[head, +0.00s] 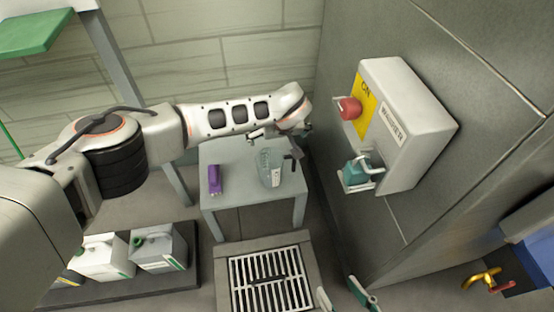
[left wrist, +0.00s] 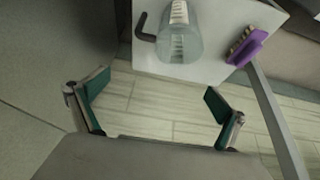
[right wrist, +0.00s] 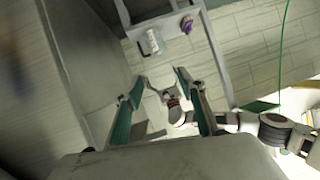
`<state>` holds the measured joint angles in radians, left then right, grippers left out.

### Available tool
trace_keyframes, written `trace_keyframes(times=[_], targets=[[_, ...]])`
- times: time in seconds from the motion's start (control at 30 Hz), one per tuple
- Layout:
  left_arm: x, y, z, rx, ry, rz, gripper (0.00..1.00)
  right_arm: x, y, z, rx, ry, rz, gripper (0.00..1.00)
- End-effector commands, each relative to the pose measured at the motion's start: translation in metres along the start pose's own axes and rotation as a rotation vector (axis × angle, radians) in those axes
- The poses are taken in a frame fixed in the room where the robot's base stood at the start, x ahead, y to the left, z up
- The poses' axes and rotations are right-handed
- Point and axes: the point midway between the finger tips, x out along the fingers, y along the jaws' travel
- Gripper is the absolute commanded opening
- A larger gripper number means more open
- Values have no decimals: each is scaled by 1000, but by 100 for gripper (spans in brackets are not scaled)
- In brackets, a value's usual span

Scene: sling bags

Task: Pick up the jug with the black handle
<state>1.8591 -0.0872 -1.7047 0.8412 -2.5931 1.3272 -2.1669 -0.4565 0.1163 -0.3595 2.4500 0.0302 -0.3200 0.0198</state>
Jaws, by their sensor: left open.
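The clear jug (head: 268,170) stands on a small grey table (head: 230,153), its black handle (head: 295,152) toward the right. In the left wrist view the jug (left wrist: 181,38) is at the top, with the dark handle (left wrist: 145,28) on its left. My left gripper (head: 281,132) is at the table's far side, just beyond the jug, partly hidden by its arm. In its wrist view the left gripper (left wrist: 156,105) is open and empty, apart from the jug. My right gripper (head: 345,298) is low in the head view, open and empty; its fingers (right wrist: 160,95) stand wide apart.
A purple brush (head: 214,180) lies left of the jug. A wall box (head: 420,125) with a red button (head: 349,108) and a teal item (head: 356,173) juts out to the right. White canisters (head: 105,258) stand in a tray at lower left. A floor grate (head: 270,282) lies in front.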

Motion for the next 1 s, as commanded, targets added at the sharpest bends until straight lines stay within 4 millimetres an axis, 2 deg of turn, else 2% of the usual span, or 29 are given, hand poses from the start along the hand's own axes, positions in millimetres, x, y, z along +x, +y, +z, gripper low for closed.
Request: trace_keyframes(times=[0.03,0.1,0.2,0.57,0.8,1.0], targets=[[34,-3,34,3,-48,-7,100,1,-1,12,22,-19,-2,40],[49,-4,49,5,-70,-10,100,2,-1,9,33,-10,-4,40],[59,-5,59,5,-84,-13,100,3,-2,5,45,1,-6,40],[93,-5,66,5,-91,-14,100,6,-23,14,222,17,-35,40],[128,-3,74,5,-97,-16,100,9,-44,23,449,36,-53,40],[137,-2,68,5,-88,-14,100,10,-52,18,556,61,-58,40]])
